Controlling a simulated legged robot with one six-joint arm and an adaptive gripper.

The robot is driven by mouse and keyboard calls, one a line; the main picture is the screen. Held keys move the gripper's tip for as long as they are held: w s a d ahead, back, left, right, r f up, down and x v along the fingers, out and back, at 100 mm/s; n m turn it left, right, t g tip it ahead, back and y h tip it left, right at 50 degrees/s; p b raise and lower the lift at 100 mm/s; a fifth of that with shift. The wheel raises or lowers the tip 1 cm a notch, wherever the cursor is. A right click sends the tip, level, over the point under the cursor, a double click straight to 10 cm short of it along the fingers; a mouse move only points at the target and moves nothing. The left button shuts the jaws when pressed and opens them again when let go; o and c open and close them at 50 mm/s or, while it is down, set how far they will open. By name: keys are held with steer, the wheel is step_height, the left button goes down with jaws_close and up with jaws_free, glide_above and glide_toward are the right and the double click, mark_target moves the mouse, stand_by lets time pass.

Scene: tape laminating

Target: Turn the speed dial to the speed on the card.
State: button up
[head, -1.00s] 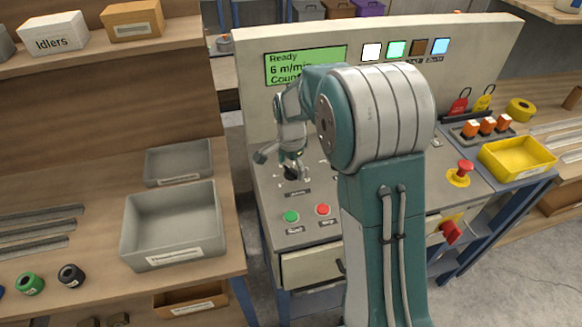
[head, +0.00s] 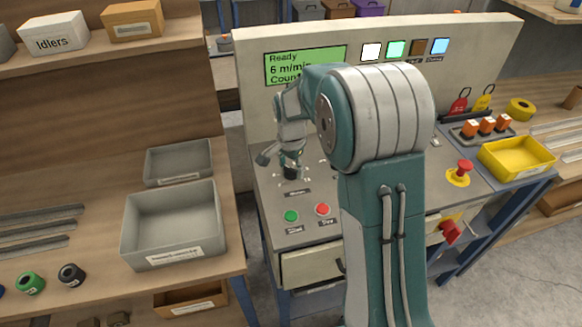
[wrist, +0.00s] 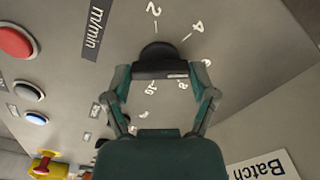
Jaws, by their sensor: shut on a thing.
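The black speed dial (wrist: 155,58) sits on the grey panel in the wrist view, ringed by printed numbers; 2, 4, 8 and 10 show. A finger hides part of the ring on the right. My gripper (wrist: 162,78) is shut on the dial's grip, one finger on each side. In the head view the dial (head: 291,173) shows under my gripper (head: 290,165). The green display (head: 305,66) reads "Ready" and "6 m/min". A white card marked "Batch" (wrist: 262,168) is partly in the wrist view; no speed is readable on it.
A green button (head: 291,216) and a red button (head: 322,209) are just in front of the dial. A red emergency button (head: 464,167) and a yellow bin (head: 516,158) are to the right. A grey bin (head: 172,225) stands on the left bench. My arm hides the middle of the panel.

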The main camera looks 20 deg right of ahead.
steer(key=n, duration=0.4)
steer(key=shift+f, duration=0.1)
steer(key=shift+n, duration=2.1)
steer(key=o, duration=1)
steer(key=shift+w, duration=0.1)
steer(key=shift+a, duration=0.1)
